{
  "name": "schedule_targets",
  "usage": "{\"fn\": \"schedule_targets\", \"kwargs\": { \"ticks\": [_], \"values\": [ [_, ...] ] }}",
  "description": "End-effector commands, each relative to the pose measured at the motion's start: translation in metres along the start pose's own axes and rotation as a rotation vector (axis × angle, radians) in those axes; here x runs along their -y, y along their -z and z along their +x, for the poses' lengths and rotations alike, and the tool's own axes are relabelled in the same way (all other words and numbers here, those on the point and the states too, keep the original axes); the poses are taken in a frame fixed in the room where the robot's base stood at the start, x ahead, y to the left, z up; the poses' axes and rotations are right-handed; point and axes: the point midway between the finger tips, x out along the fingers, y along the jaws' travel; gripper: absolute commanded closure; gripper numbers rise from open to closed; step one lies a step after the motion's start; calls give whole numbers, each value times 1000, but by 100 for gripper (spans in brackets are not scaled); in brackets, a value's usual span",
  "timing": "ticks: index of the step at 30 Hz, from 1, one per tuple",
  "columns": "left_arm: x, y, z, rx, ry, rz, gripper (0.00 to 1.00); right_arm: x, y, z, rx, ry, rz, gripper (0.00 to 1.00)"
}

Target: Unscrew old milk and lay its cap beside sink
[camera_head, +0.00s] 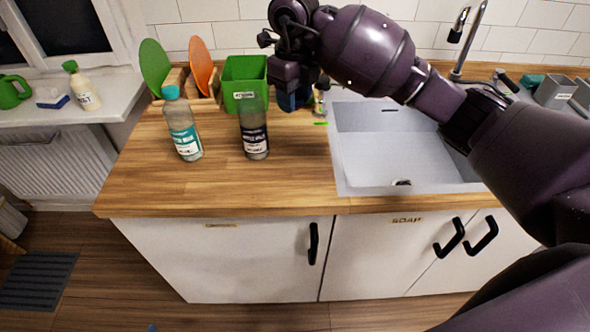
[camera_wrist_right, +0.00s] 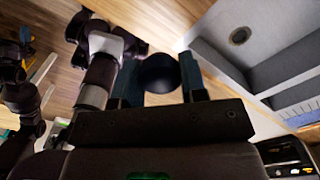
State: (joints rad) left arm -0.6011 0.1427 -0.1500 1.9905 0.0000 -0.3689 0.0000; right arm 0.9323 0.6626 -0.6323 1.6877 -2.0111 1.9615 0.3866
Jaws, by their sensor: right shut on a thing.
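A clear bottle with a dark label (camera_head: 254,138) stands upright on the wooden counter, left of the sink (camera_head: 395,150). Its label is too small to read surely, and no cap shows on its top. My right gripper (camera_head: 293,98) is above the counter, to the right of this bottle and near the sink's left edge. In the right wrist view, the right gripper (camera_wrist_right: 160,85) is shut on a dark round cap (camera_wrist_right: 158,70). The head view does not show the cap clearly.
A bottle with a teal cap (camera_head: 184,130) stands to the left. Behind are a green bin (camera_head: 243,75) and green and orange boards (camera_head: 200,62). A cream bottle (camera_head: 84,90) is on the sill. The counter's front strip is clear.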

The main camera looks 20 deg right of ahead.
Motion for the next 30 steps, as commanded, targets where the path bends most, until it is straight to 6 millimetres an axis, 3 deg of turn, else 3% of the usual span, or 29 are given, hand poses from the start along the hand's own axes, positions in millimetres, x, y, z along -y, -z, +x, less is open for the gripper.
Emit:
{"fn": "schedule_targets", "kwargs": {
  "ticks": [8,24,30],
  "values": [
    [0,1,-1,-1,0,0,0,2,0,5,-5,-4,126,94],
    [1,7,-4,-3,0,0,0,1,1,117,-7,-5,128,94],
    [1,7,-4,-3,0,0,0,1,0,148,-5,-4,127,94]
  ]
}}
